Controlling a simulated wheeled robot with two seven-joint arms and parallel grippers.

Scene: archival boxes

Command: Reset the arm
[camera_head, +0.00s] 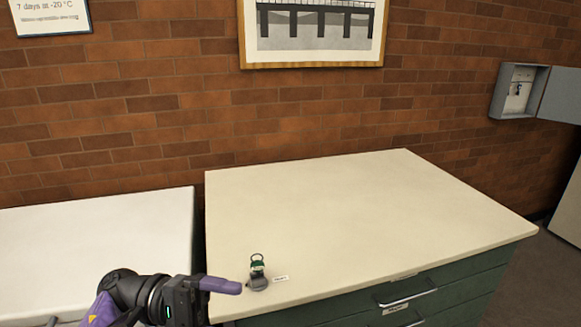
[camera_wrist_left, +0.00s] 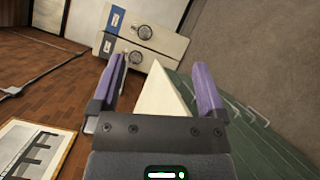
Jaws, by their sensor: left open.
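My left gripper (camera_head: 222,286) comes in from the lower left of the head view, at the front left corner of the cream-topped cabinet (camera_head: 340,210). Its purple fingers (camera_wrist_left: 160,88) stand wide apart in the left wrist view, with nothing held between them. A small green and grey object (camera_head: 257,273) with a ring on top stands on the cabinet top, just right of the purple fingertip in the head view. A small white label (camera_head: 281,278) lies beside it. My right gripper is not in view.
Most of the cabinet top is bare. A white surface (camera_head: 100,240) stands to its left, with a gap between. Green drawers (camera_head: 450,290) face the front right. A grey wall box (camera_head: 518,90) hangs open. The wrist view shows pale units with round dials (camera_wrist_left: 143,32).

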